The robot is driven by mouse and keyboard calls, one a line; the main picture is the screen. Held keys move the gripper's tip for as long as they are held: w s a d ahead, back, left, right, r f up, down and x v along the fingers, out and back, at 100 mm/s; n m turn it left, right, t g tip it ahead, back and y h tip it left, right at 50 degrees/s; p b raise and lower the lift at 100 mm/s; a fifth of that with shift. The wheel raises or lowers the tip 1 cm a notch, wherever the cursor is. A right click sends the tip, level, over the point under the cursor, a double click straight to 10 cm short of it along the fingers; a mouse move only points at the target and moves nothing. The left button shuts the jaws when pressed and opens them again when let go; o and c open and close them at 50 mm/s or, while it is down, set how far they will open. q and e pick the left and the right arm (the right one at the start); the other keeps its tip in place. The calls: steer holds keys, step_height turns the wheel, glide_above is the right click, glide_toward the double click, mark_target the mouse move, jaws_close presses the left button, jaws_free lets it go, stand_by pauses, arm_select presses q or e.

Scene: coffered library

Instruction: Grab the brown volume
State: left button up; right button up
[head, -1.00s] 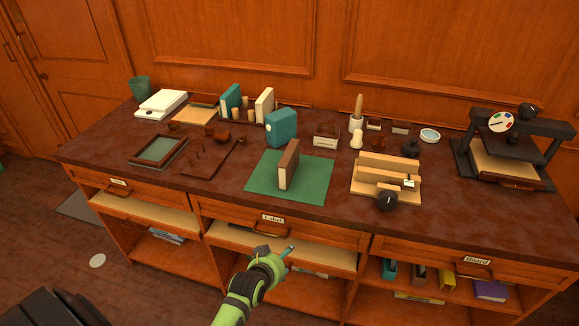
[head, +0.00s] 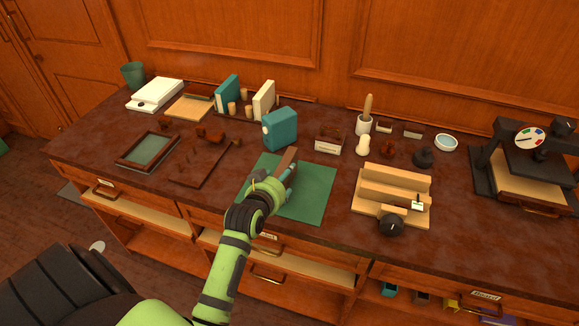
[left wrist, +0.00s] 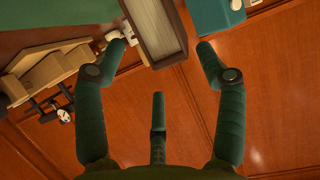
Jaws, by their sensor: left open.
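The brown volume (head: 287,159) stands upright on the green mat (head: 316,186), mostly hidden behind my left gripper in the head view. In the left wrist view the brown volume (left wrist: 149,32) shows its pale page edge and brown cover at top centre. My left gripper (head: 278,180) is at the book. In the left wrist view its fingers (left wrist: 163,48) are open, one on each side of the book's near end. I cannot tell whether they touch it. My right gripper is not in view.
A teal block-like volume (head: 281,129) stands just behind the mat. A wooden jig (head: 394,190) with a black knob is to the right, and a black press (head: 530,165) at the far right. Dark framed trays (head: 150,150) lie to the left. The mat's right part is clear.

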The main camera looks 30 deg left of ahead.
arm_select(q)
steer(key=shift+w+a+f+p, duration=0.1)
steer(key=shift+w+a+p, duration=0.2)
steer(key=shift+w, duration=0.2)
steer(key=shift+w+a+f, duration=0.15)
steer(key=shift+w, duration=0.1)
steer(key=x, duration=0.1)
steer(key=p+x, duration=0.1)
steer(key=x, duration=0.1)
steer(key=shift+w+a+f, duration=0.15)
steer(key=shift+a+f, duration=0.1)
steer(key=shift+f, duration=0.05)
steer(key=shift+w+f, duration=0.15)
steer(key=shift+w, duration=0.2)
steer(key=c, duration=1.4)
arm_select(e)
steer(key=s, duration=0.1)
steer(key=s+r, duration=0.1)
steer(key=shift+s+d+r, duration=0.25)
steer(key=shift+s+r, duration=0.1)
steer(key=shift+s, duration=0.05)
